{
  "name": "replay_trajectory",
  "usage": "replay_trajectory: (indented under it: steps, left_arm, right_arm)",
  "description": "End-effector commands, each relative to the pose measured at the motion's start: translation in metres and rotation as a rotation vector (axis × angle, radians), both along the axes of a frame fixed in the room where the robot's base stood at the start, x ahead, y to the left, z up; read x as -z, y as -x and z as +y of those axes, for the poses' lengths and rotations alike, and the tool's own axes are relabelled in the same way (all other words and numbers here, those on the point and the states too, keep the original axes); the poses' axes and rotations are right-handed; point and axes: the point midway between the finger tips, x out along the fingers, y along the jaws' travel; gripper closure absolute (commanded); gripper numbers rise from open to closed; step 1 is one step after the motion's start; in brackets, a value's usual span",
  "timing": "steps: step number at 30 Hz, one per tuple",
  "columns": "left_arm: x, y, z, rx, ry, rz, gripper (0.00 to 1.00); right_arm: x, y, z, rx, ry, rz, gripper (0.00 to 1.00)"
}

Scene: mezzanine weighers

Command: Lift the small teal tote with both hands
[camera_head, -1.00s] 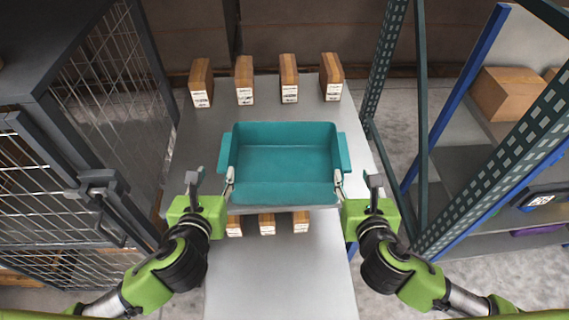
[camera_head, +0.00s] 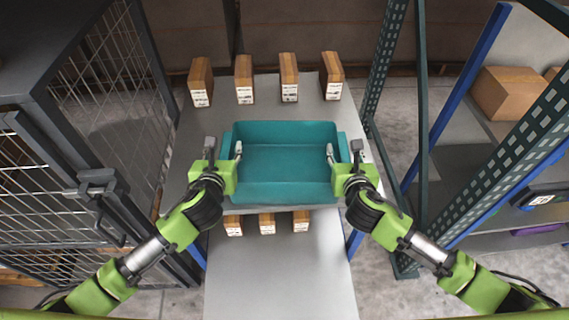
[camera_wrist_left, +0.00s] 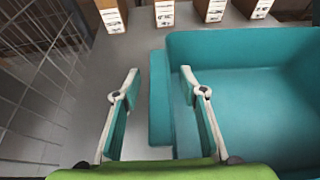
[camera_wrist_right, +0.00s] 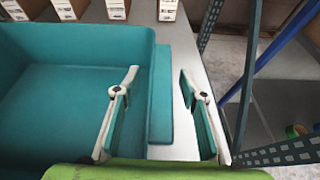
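The small teal tote (camera_head: 285,192) sits upright on a grey surface, open at the top and empty, with a flange on its left and right sides. My left gripper (camera_head: 224,150) is open at the tote's left side. In the left wrist view its fingers (camera_wrist_left: 160,82) are on either side of the left flange (camera_wrist_left: 160,110), one outside and one over the tote's interior. My right gripper (camera_head: 343,150) is open at the right side. In the right wrist view its fingers (camera_wrist_right: 158,82) likewise straddle the right flange (camera_wrist_right: 160,110). Contact with the flanges cannot be told.
Several wood-and-white blocks (camera_head: 244,80) stand in a row behind the tote, and more (camera_head: 267,224) stand in front. A wire-mesh cage (camera_head: 110,110) is close on the left. A blue and green shelf rack (camera_head: 424,120) stands on the right. The front surface (camera_head: 280,270) is clear.

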Motion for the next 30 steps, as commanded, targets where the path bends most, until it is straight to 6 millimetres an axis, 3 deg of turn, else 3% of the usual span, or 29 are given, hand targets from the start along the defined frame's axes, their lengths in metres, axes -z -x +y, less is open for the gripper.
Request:
replay_trajectory:
  steps: [7, 11, 12, 23, 30]
  left_arm:
    - [0.0, 0.0, 0.0, 0.0, 0.0, 0.0, 0.64]
    - [0.0, 0.0, 0.0, 0.0, 0.0, 0.0, 0.97]
    - [0.0, 0.0, 0.0, 0.0, 0.001, 0.0, 1.0]
    - [-0.003, 0.0, 0.0, 0.0, 0.0, -0.002, 1.0]
    - [-0.016, 0.0, 0.0, 0.0, 0.0, -0.003, 1.0]
  right_arm:
    - [0.0, 0.0, 0.0, 0.0, 0.0, 0.0, 0.64]
    - [0.0, 0.0, 0.0, 0.0, 0.0, 0.0, 0.97]
    - [0.0, 0.0, 0.0, 0.0, 0.0, 0.0, 1.0]
    - [-0.002, 0.0, 0.0, 0.0, 0.001, -0.002, 1.0]
    - [-0.016, 0.0, 0.0, 0.0, 0.001, -0.002, 1.0]
